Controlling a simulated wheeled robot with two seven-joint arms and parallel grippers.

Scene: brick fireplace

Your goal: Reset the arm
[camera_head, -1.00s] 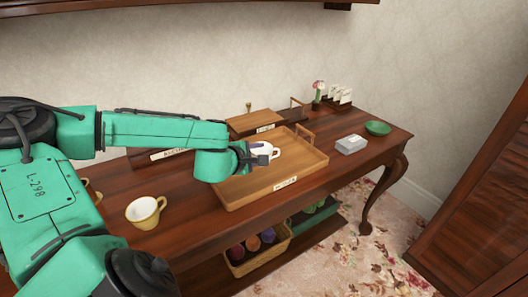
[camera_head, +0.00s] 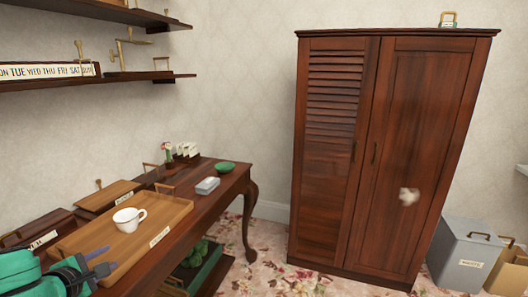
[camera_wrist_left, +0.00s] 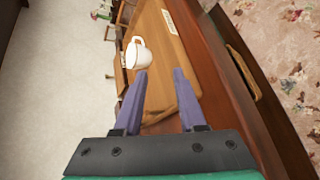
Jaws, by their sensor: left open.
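My left gripper (camera_head: 108,260) is at the lower left of the head view, over the front of the wooden tray (camera_head: 177,214). Its two purple-grey fingers are apart with nothing between them, as the left wrist view (camera_wrist_left: 160,74) also shows. A white cup (camera_head: 127,221) stands upright on the tray, beyond the fingertips and clear of them. The cup also shows in the left wrist view (camera_wrist_left: 138,57), ahead of the fingers. Only the end of my teal left arm shows. My right gripper is not in view.
Shelves (camera_head: 130,76) hang above the table. Patterned floor is open between table and wardrobe.

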